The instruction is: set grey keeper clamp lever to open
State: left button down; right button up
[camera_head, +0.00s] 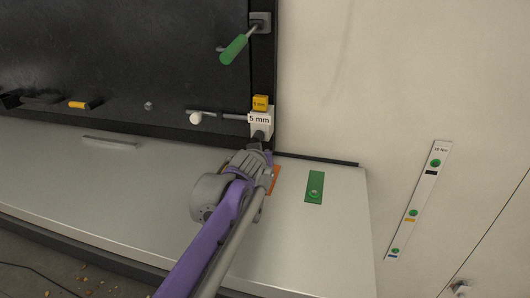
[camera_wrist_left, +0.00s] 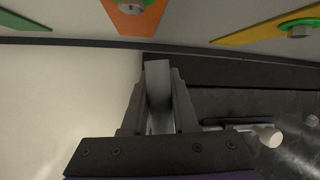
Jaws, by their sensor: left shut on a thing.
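My left gripper (camera_head: 259,140) is at the lower right corner of the black panel, just under a white block marked "5 mm" (camera_head: 261,122). In the left wrist view my left gripper (camera_wrist_left: 158,90) has its two dark fingers on either side of a grey flat bar (camera_wrist_left: 158,75) and is shut on it. This bar may be the grey keeper clamp lever; its far end and pivot are hidden. A thin rod with a white round knob (camera_head: 195,118) sticks out left of the block; the knob also shows in the left wrist view (camera_wrist_left: 270,137). My right gripper is not in view.
A green-handled lever (camera_head: 234,49) hangs at the panel's upper right. A yellow tag (camera_head: 260,103) sits above the white block. A green plate (camera_head: 314,187) and a partly hidden orange plate (camera_head: 275,180) lie on the pale surface. A label strip (camera_head: 425,190) is at right.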

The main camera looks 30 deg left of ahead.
pick_arm(q)
jog(key=shift+s+a+r+m+y+p, duration=0.1)
jog(key=shift+a+m+y+p, duration=0.4)
jog(key=shift+m, duration=0.1)
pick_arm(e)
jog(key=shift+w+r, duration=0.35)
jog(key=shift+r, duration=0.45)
pick_arm(q)
jog(key=c, duration=0.7)
grip_release()
jog(key=v, duration=1)
jog(key=shift+s+d+r+p, duration=0.15)
jog(key=shift+s+d+p, duration=0.05)
jog(key=shift+s+p, duration=0.2)
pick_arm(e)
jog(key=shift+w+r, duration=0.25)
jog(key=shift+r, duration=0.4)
